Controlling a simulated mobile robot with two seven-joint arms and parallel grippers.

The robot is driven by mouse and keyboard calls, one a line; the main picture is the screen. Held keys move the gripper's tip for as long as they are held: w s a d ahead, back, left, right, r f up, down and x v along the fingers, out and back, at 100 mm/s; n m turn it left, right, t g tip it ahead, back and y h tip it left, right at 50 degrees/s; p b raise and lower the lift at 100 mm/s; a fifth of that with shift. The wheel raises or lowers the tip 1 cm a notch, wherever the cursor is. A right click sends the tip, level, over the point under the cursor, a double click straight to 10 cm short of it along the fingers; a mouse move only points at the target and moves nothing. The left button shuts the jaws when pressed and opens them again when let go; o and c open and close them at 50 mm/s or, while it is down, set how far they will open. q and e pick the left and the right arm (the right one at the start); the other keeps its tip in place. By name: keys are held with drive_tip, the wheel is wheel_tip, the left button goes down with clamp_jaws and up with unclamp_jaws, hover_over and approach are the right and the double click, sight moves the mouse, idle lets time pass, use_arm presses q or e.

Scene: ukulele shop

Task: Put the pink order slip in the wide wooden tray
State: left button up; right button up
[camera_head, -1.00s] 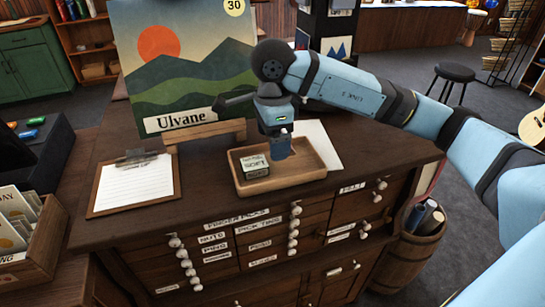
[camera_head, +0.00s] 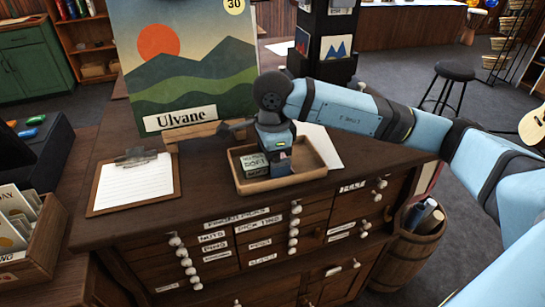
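The wide wooden tray (camera_head: 309,171) sits on top of the dark wooden drawer cabinet. A small pale green labelled box (camera_head: 256,167) stands in its left part. My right gripper (camera_head: 280,168) points down into the tray, just right of the box. Its fingertips are small and partly hidden, so I cannot tell whether it is open or shut. I cannot make out the pink order slip clearly in this view. My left gripper is not in view.
A clipboard (camera_head: 134,186) with a white sheet lies left of the tray. A white sheet (camera_head: 322,148) lies behind the tray's right side. The landscape picture (camera_head: 190,65) stands on a wooden stand behind. The cabinet top between clipboard and tray is clear.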

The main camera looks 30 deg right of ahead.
drive_tip(key=shift+r, duration=0.6)
wheel_tip(320, 180, up, 11)
drive_tip(key=shift+r+b, duration=0.1)
drive_tip(key=shift+b, duration=0.2)
drive_tip(key=shift+s, duration=0.1)
